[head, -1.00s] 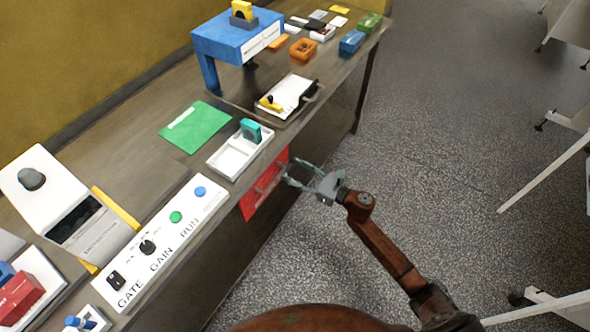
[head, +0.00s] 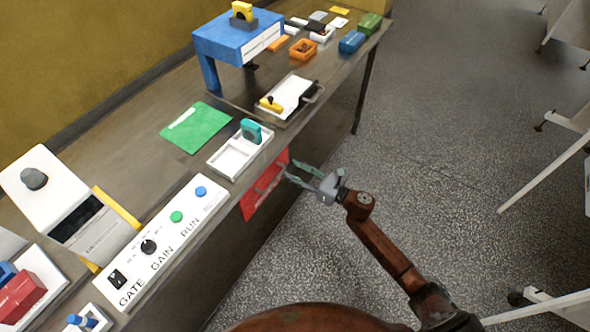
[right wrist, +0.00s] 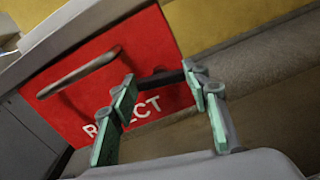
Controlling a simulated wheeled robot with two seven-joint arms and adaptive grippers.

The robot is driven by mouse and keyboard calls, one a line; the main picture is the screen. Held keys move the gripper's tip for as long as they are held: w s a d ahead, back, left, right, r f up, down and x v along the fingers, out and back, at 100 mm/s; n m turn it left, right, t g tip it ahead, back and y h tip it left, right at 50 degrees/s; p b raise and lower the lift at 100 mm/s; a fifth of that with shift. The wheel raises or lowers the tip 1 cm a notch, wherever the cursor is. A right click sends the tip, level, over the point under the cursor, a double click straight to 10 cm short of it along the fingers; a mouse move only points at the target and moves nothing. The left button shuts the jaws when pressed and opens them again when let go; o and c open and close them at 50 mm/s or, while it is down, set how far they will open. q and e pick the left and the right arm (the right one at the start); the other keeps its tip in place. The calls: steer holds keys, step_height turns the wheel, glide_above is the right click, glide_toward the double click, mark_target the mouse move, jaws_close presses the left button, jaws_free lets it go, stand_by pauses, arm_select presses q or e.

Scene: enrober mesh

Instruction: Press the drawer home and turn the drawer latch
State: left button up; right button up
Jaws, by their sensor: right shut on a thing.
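The red drawer front (head: 250,205), lettered REJECT, is in the bench's front side. A short dark bar, which looks like the drawer latch (right wrist: 160,78), lies across between my right fingertips. My right gripper (head: 291,172) is at the right part of the red front, its green-padded fingers apart and shut on that bar; the right wrist view shows them from behind (right wrist: 158,88). I cannot tell whether the drawer front is flush. My left gripper is out of view.
The floor (head: 430,200) right of the bench is clear.

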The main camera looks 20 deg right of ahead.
steer(key=shift+r+m, duration=0.1)
steer(key=shift+m, duration=0.9)
steer(key=m+p, duration=0.1)
steer(key=m, duration=0.2)
steer(key=shift+w+d+m+p, duration=0.15)
steer(key=shift+m+p, duration=0.15)
steer(key=shift+p, duration=0.05)
steer(key=m+p, duration=0.2)
steer(key=m, duration=0.3)
arm_select(q)
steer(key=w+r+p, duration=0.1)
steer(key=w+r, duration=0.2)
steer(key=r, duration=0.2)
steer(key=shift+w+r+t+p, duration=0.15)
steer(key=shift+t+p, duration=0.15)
steer(key=shift+p, duration=0.05)
arm_select(e)
steer(key=shift+d+f+m, duration=0.1)
steer(key=shift+f+m, duration=0.1)
steer(key=shift+m, duration=1.8)
steer(key=o, duration=1.2)
steer(key=shift+c, duration=0.2)
steer(key=shift+f, duration=0.1)
